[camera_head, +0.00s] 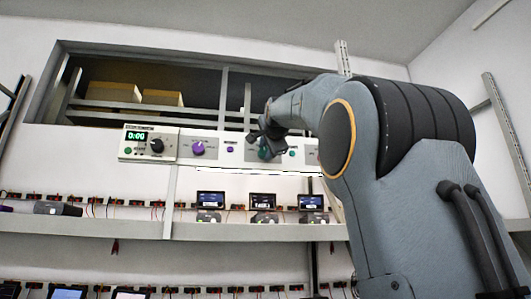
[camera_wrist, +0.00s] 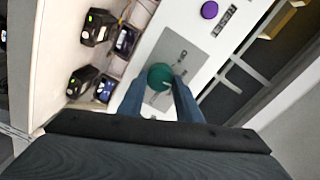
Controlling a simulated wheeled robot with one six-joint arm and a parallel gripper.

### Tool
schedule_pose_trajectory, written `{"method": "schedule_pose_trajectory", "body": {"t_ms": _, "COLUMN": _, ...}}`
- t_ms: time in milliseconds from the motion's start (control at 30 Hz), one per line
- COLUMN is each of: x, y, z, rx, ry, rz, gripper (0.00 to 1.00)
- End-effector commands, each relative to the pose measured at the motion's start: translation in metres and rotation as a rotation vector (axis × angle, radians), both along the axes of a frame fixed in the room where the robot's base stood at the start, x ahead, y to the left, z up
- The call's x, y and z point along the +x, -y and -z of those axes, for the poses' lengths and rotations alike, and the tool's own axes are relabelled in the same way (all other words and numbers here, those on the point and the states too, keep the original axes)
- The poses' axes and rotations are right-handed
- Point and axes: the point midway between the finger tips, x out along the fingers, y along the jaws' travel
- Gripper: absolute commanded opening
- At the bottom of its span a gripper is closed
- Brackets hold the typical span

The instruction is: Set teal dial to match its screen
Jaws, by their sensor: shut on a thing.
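The teal dial (camera_wrist: 160,76) sits on a grey plate of the white panel in the wrist view, with a pale mark on its face. My gripper (camera_wrist: 158,85) has its two fingers on either side of the dial, shut on it. In the head view, my gripper (camera_head: 264,142) covers much of the teal dial (camera_head: 263,155). Small screens on the shelf below, including one at the left (camera_head: 211,198) and one in the middle (camera_head: 263,201), are lit, but their text is too small to read. I cannot tell which screen belongs to the teal dial.
A purple dial (camera_head: 198,148), a black dial (camera_head: 157,146) and a green display (camera_head: 136,135) reading about 0:00 are left on the panel. A small purple button (camera_head: 231,149) and a green button (camera_head: 292,152) flank the teal dial. A shelf (camera_head: 200,230) with wired devices runs below.

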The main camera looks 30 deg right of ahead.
Motion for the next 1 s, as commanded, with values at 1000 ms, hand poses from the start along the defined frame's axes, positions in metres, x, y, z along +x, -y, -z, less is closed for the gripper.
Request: {"method": "schedule_pose_trajectory", "body": {"t_ms": 1000, "x": -0.0002, "y": 0.0004, "z": -0.0001, "rx": 0.171, "ry": 0.05, "rz": 0.0, "gripper": 0.47}}
